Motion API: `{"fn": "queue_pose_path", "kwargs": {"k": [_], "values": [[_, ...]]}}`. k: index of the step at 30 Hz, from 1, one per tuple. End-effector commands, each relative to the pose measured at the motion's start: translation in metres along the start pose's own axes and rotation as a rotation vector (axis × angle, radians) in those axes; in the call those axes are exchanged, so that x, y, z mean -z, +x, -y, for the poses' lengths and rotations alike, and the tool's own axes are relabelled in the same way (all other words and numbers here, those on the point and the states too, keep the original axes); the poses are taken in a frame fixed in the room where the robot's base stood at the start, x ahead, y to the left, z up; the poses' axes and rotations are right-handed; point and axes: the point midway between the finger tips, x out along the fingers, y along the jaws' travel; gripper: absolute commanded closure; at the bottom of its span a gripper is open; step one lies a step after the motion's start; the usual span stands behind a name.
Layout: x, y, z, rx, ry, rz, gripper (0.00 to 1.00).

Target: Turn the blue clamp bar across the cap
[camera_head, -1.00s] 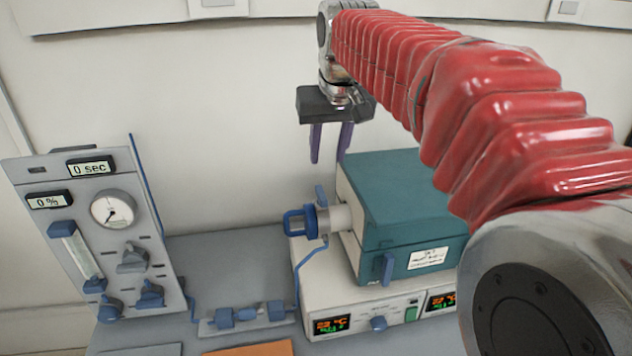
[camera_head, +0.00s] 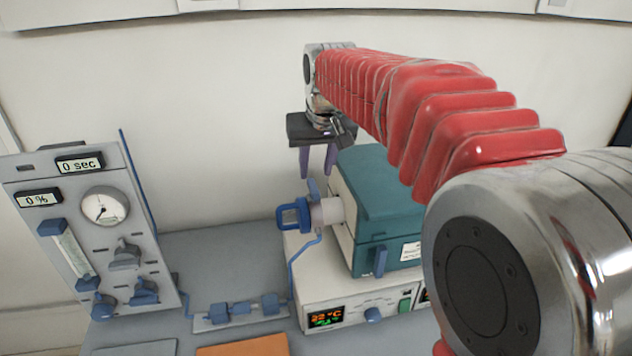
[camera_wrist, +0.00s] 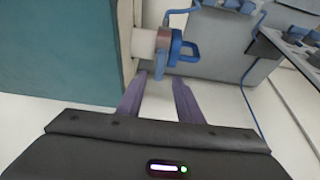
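The cap (camera_head: 291,214) has a blue loop handle and sits on the end of the pale tube that sticks out of the teal furnace's left side. The blue clamp bar (camera_head: 313,188) stands upright at the cap. In the wrist view the clamp bar (camera_wrist: 160,66) points toward my gripper, and the cap's blue handle (camera_wrist: 187,47) lies to its right. My gripper (camera_head: 317,174) is open and empty, with purple fingers pointing down just above the bar. In the wrist view its fingertips (camera_wrist: 159,78) lie either side of the bar's end; I cannot tell whether they touch it.
The teal furnace (camera_head: 383,205) stands close to the right of my fingers, on a white control unit (camera_head: 350,290). A grey gas panel (camera_head: 95,235) stands at the left. A blue hose (camera_head: 291,275) runs down from the cap. The wall is behind.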

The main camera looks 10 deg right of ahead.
Motion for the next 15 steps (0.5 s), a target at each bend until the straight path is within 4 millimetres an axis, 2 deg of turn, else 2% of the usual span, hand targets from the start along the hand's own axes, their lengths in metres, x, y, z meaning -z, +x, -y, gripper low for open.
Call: {"fn": "queue_pose_path", "kwargs": {"k": [3, 9, 15], "values": [[-0.001, 0.020, 0.000, 0.000, 0.000, 0.004, 0.67], [-0.001, 0.048, 0.000, 0.000, 0.001, 0.003, 0.67], [0.000, 0.061, -0.001, 0.000, 0.001, 0.000, 0.67]]}}
